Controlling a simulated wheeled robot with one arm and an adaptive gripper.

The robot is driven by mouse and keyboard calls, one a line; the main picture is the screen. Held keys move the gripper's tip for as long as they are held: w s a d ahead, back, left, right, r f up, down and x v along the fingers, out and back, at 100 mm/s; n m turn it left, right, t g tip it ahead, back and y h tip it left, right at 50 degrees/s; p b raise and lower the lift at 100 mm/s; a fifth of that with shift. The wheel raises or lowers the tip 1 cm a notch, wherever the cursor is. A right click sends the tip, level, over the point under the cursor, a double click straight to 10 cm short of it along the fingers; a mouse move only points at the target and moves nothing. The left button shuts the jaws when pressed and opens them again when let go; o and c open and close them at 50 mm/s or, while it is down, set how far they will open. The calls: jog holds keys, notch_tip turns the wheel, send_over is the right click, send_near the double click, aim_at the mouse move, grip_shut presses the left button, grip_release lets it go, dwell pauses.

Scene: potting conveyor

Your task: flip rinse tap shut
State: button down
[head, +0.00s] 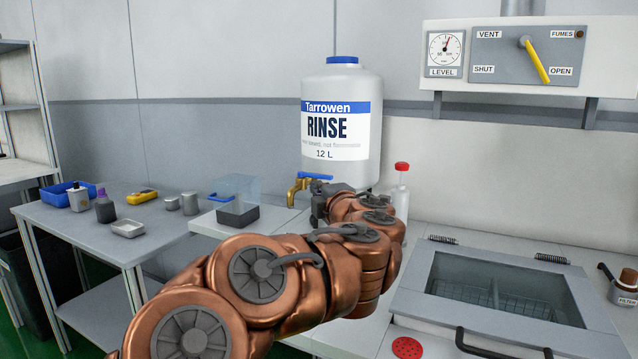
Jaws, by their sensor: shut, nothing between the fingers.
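The rinse tap (294,190) is a brass tap low on the left side of the large white RINSE jug (341,85). Its spout points down. Its blue lever (315,177) lies about level across the top, reaching right toward the jug. My gripper (317,211) is dark and shut, with nothing in it. It is just right of the spout and below the lever in the picture. I cannot tell whether it touches the tap. My copper wrist hides the jug's foot and part of the gripper.
A clear box with a dark base (238,215) stands left of the tap. A white bottle with a red cap (401,190) stands close right of my wrist. A lidded basin (500,292) is at the right. A side table (75,225) holds small containers.

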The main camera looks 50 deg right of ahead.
jog(key=v, duration=0.7)
jog(key=shift+a+p, duration=0.25)
jog(key=shift+p, duration=0.15)
jog(key=shift+s+r, duration=0.1)
jog(key=shift+s, duration=0.05)
